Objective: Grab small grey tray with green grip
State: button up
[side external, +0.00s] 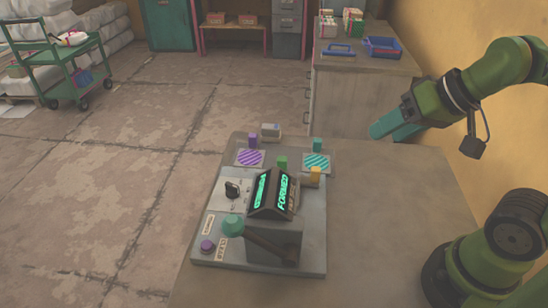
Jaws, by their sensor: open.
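A small green grip (282,162) stands just behind the press's display, near the middle of the table. The tray under it is mostly hidden by the display, so I cannot tell its colour. A teal grip (317,145) stands at a teal-striped plate (316,163) to its right. A purple grip (252,140) stands at a purple-striped plate (249,158) to its left. An orange grip (315,174) is right of the display. My gripper (376,131) has teal fingers and is open and empty, raised to the right of these pieces and apart from them.
The press (274,238) has a lit display (273,193), a lever with a teal knob (232,225), a black dial (232,190) and a purple button (207,246). A small grey-white box (270,130) lies at the table's back edge. The table (400,215) is clear on the right.

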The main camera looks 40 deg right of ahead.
jog(key=n+g+h, duration=0.2)
jog(key=n+g, duration=0.5)
jog(key=n, duration=0.6)
send_over(282, 158)
notch_tip(282, 158, down, 3)
notch_tip(282, 158, down, 17)
jog(key=shift+s+r, duration=0.1)
grip_shut()
